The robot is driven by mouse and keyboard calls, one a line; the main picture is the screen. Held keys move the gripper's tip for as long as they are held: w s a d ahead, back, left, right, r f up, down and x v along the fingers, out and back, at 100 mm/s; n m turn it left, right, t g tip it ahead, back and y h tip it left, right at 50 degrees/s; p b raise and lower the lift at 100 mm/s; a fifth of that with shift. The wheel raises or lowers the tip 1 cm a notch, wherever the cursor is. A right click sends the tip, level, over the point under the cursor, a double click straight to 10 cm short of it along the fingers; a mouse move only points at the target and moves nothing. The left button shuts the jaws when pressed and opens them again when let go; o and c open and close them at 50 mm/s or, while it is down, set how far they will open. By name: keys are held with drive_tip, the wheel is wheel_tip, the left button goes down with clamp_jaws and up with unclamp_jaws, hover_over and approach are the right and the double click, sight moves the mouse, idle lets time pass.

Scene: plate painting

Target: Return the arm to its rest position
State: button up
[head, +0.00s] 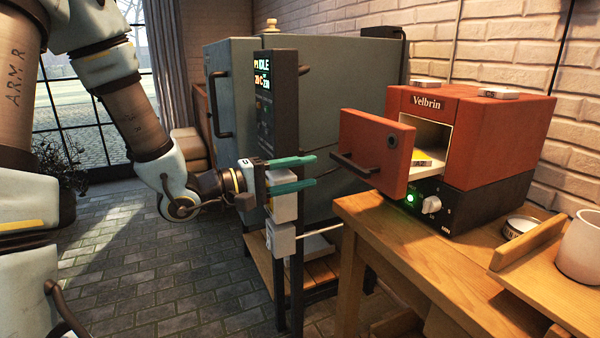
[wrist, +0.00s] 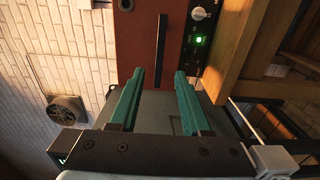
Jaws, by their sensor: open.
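My gripper (head: 303,173) is open, with its two teal fingers pointing right toward the small red kiln (head: 492,140). Nothing is between the fingers. In the wrist view my gripper (wrist: 158,85) shows its fingers apart, with the kiln's red door (wrist: 145,40) and its dark handle beyond them. My arm (head: 140,115) reaches in from the upper left and bends down to the wrist. In the head view the kiln door (head: 358,150) stands open and apart from the fingertips.
A large grey-green kiln (head: 350,90) with a display post stands behind my gripper. A wooden workbench (head: 400,225) carries the red kiln, a small tin (head: 520,226) and a pale cup (head: 580,248). A small yellow-marked block (head: 424,160) lies in the red kiln's opening. The paved floor at left is open.

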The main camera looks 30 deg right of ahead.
drive_tip(key=w+a+f+t+y, duration=0.4)
drive_tip(key=w+a+y, duration=0.1)
drive_tip(key=w+a, duration=0.25)
drive_tip(key=w+a+f+t+y, duration=0.4)
drive_tip(key=w+a+f+y, duration=0.15)
drive_tip(key=a, duration=0.25)
drive_tip(key=s+a+f+g+y, duration=0.15)
drive_tip(key=a+y, duration=0.45)
drive_tip(key=a, duration=0.8)
drive_tip(key=s+a+g+y, duration=0.1)
drive_tip(key=s+a+g, duration=0.3)
drive_tip(key=s, duration=0.4)
drive_tip(key=shift+s+a+r+m, duration=0.3)
drive_tip(key=shift+s+a+r, duration=0.1)
drive_tip(key=shift+a, duration=0.25)
